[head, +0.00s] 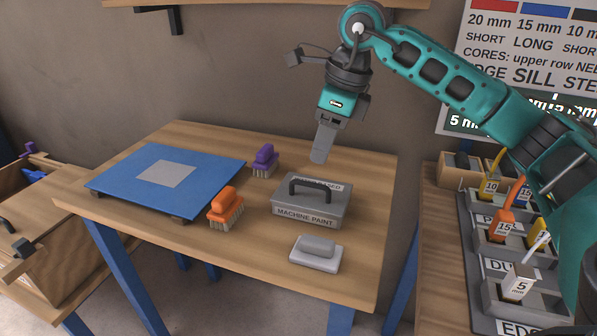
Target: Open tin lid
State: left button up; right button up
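A grey rectangular tin (307,220) marked "MACHINE PAINT" stands on the wooden table, right of its middle. Its grey lid (335,200) is on, with a black arched handle (318,184) on top. My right gripper (319,160) hangs above and behind the tin, pointing down, apart from the handle. Its fingers overlap from this side, so I cannot tell if there is a gap between them. Nothing shows held in it. My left gripper is not in view.
An orange brush (225,203) and a purple brush (264,157) stand left of the tin. A grey block on a pale base (316,254) lies in front. A blue board (120,180) fills the table's left. Bins (500,255) with tagged tools stand at the right.

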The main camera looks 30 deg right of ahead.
aim_at(312, 193)
jog(key=k+l+u, duration=0.45)
jog(key=u, duration=0.2)
jog(key=k, duration=0.55)
